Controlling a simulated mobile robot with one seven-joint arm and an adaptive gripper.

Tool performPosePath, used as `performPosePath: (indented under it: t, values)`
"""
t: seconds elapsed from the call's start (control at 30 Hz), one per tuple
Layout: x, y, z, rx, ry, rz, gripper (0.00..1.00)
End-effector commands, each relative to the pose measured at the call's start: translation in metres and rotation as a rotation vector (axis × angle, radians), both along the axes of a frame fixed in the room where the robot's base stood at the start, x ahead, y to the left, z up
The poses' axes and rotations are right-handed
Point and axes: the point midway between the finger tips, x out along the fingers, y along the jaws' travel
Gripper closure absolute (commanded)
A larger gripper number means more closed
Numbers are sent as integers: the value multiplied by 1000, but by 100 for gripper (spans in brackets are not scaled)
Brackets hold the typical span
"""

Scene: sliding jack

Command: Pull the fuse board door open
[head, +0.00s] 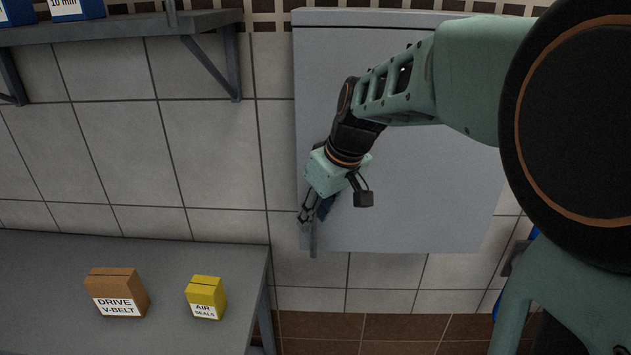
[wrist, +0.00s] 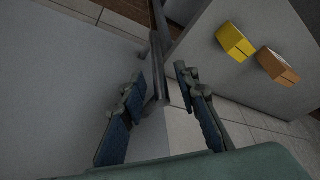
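The fuse board door (head: 400,190) is a large flat grey panel on the tiled wall, and it looks shut. A grey vertical bar handle (head: 314,240) stands near its lower left corner. My gripper (head: 309,212) is at that left edge, pointing down at the handle. In the wrist view the door fills the left side, and the handle (wrist: 158,45) runs down between the fingers of my gripper (wrist: 160,76). The two blue-padded fingers are apart, one on each side of the bar, with gaps showing. My arm covers the door's upper right part.
A grey bench (head: 60,265) at the lower left holds a brown drive V-belt box (head: 118,291) and a yellow air seals box (head: 206,297). A bracketed shelf (head: 130,27) with blue boxes hangs at the upper left. Bare tiled wall lies between shelf and bench.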

Motion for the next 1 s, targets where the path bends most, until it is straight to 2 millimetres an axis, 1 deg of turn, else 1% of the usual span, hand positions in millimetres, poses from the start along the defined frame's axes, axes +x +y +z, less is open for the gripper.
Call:
performPosePath:
  t: [0.03,0.17,0.47,0.73,1.0]
  values:
    - [1,2,-6,-1,2,0,71]
    - [4,4,-14,0,1,1,71]
    - [5,5,-16,1,-1,0,71]
    - [5,5,-16,1,-1,0,100]
    - [5,5,-16,1,-1,0,100]
